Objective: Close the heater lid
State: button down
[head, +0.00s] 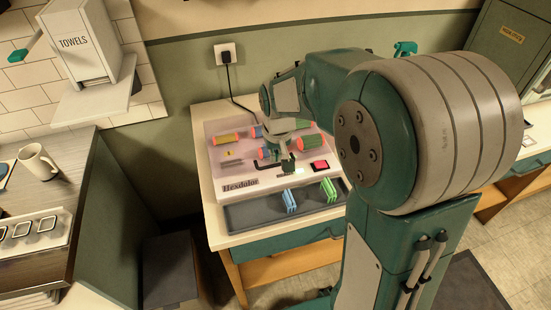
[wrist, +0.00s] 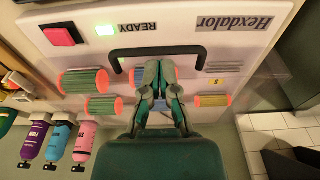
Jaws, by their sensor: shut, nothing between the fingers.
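The heater, marked Hexdalor, lies on the table in the head view; its pale front panel (head: 265,182) also shows in the wrist view (wrist: 225,22). A black bar handle (wrist: 135,52) stands on it, also seen in the head view (head: 258,166). Colored rollers with orange ends, such as a green one (wrist: 85,82), show around the handle. The lid's edges are hard to make out, and I cannot tell how far it is open. My gripper (wrist: 160,66) is shut and empty, its fingertips beside the handle's bar; contact is unclear. In the head view my gripper (head: 287,165) is low over the panel.
A red button (wrist: 62,35) and a lit READY lamp (wrist: 105,30) sit on the panel. A dark tray (head: 255,214) with blue and green clips lies in front. A wall outlet (head: 228,54) with a cord is behind. Several bottles (wrist: 59,140) show in the wrist view.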

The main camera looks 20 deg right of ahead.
jog(key=shift+w+f, duration=0.15)
jog(key=shift+f, duration=0.8)
jog(key=shift+s+f, duration=0.15)
jog(key=shift+f, duration=0.4)
jog(key=shift+s+f, duration=0.15)
jog(key=shift+f, duration=0.4)
jog(key=shift+s+f, duration=0.25)
notch_tip(320, 180, up, 14)
jog(key=s, duration=0.1)
jog(key=s+r+t, duration=0.2)
jog(key=s+t, duration=0.2)
jog(key=s, duration=1.5)
jog(key=shift+s+r, duration=0.35)
jog(key=shift+r, duration=0.05)
